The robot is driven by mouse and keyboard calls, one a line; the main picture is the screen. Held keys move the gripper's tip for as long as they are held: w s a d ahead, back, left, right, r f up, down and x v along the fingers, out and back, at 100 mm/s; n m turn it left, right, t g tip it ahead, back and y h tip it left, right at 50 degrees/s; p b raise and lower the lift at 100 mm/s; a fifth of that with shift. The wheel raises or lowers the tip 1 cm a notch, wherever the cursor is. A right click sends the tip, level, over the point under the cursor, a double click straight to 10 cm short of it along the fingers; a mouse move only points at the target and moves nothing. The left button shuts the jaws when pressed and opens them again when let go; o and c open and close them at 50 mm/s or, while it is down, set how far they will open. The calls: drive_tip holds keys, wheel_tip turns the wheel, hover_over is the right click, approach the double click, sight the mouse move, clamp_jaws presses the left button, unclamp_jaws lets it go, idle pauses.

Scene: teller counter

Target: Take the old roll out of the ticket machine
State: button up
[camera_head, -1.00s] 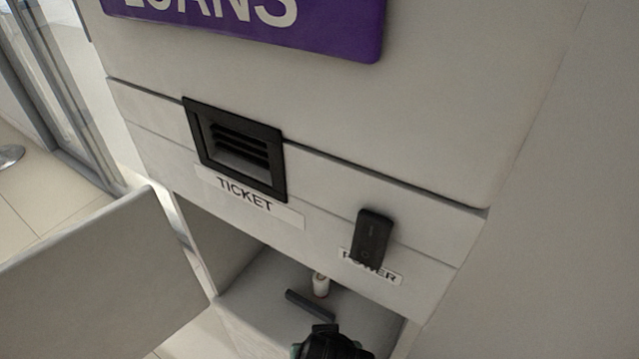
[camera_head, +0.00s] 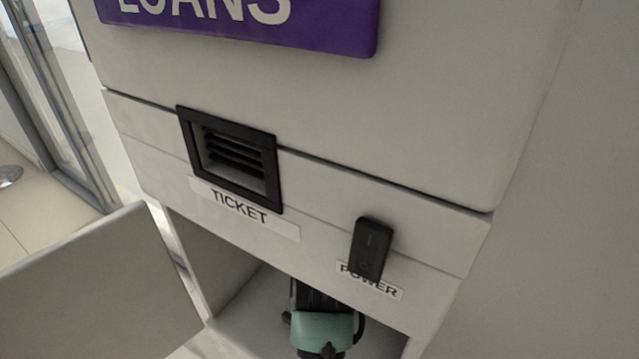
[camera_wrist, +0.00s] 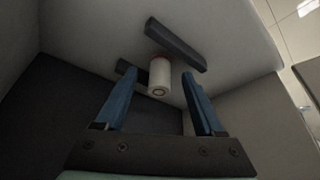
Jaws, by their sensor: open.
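The ticket machine (camera_head: 350,130) is a pale cabinet with a black slot (camera_head: 231,160) marked TICKET. Its lower compartment (camera_head: 230,290) is open at the front. In the wrist view, a small white roll (camera_wrist: 159,72) with a reddish far end and a round hole in its near end sits inside. My gripper (camera_wrist: 159,76) is open, with one blue finger on each side of the roll. There seem to be gaps between fingers and roll; I cannot tell if either touches. In the head view, my gripper's body hides the roll and the fingertips are out of sight.
A dark bar (camera_wrist: 176,45) lies close to the roll. A black power switch (camera_head: 371,249) is on the front panel just above the compartment opening. An open pale door panel (camera_head: 95,295) stands to the left. The compartment walls are close around my gripper.

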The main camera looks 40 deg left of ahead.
drive_tip(key=shift+w+a+f, duration=0.25)
drive_tip(key=shift+w+a, duration=0.1)
drive_tip(key=shift+a, duration=0.05)
drive_tip(key=shift+w+a+f+b, duration=0.1)
drive_tip(key=shift+f+b, duration=0.25)
drive_tip(key=shift+b, duration=0.15)
clamp_jaws()
